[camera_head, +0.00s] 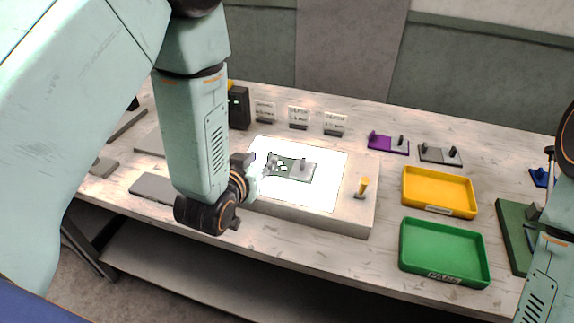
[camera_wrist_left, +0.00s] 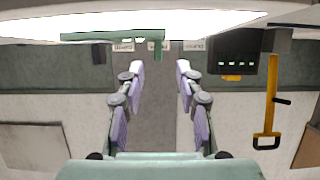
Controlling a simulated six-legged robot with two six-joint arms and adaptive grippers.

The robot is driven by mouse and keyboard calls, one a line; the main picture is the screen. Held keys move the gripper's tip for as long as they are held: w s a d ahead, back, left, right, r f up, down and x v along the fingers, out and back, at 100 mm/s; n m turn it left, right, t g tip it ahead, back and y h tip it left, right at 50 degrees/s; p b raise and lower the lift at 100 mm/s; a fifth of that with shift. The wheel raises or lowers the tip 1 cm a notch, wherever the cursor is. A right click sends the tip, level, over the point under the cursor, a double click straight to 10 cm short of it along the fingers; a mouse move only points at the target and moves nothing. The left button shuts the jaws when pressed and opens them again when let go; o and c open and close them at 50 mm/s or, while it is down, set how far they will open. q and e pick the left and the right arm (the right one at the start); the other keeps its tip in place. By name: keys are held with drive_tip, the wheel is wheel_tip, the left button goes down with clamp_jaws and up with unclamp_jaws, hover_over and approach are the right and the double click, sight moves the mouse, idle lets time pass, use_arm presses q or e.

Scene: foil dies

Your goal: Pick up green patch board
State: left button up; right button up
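A small green patch board (camera_head: 284,165) lies on the glowing white top of a light box (camera_head: 330,215). A grey metal plate with a dark knob (camera_head: 303,165) sits on its right part. In the left wrist view the board shows as a thin green strip (camera_wrist_left: 112,37) beyond the fingers. My left gripper (camera_head: 256,163) is at the left side of the light box, close to the board's left end. The board's left end is partly hidden by the gripper. My right gripper does not show.
A yellow tray (camera_head: 472,202) and a green tray (camera_head: 482,270) stand right of the light box. A yellow peg (camera_head: 362,186) stands on the box's right end. Purple (camera_head: 380,145) and grey (camera_head: 432,155) knobbed plates and several label cards (camera_head: 298,116) are behind it.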

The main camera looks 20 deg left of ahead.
sight(270, 154)
use_arm(q)
drive_tip(key=x, duration=0.5)
drive_tip(key=shift+d, duration=0.2)
drive_tip(key=shift+w+a+f, duration=0.15)
drive_tip(key=shift+w+a, duration=0.1)
drive_tip(key=shift+a, duration=0.1)
drive_tip(key=shift+w+d, duration=0.1)
drive_tip(key=shift+d, duration=0.4)
drive_tip(key=shift+c, duration=0.3)
drive_tip(key=shift+w+a, duration=0.1)
drive_tip(key=shift+c, duration=1.4)
drive_tip(key=shift+a, duration=0.3)
drive_tip(key=c, duration=0.3)
clamp_jaws()
drive_tip(key=shift+d, duration=0.3)
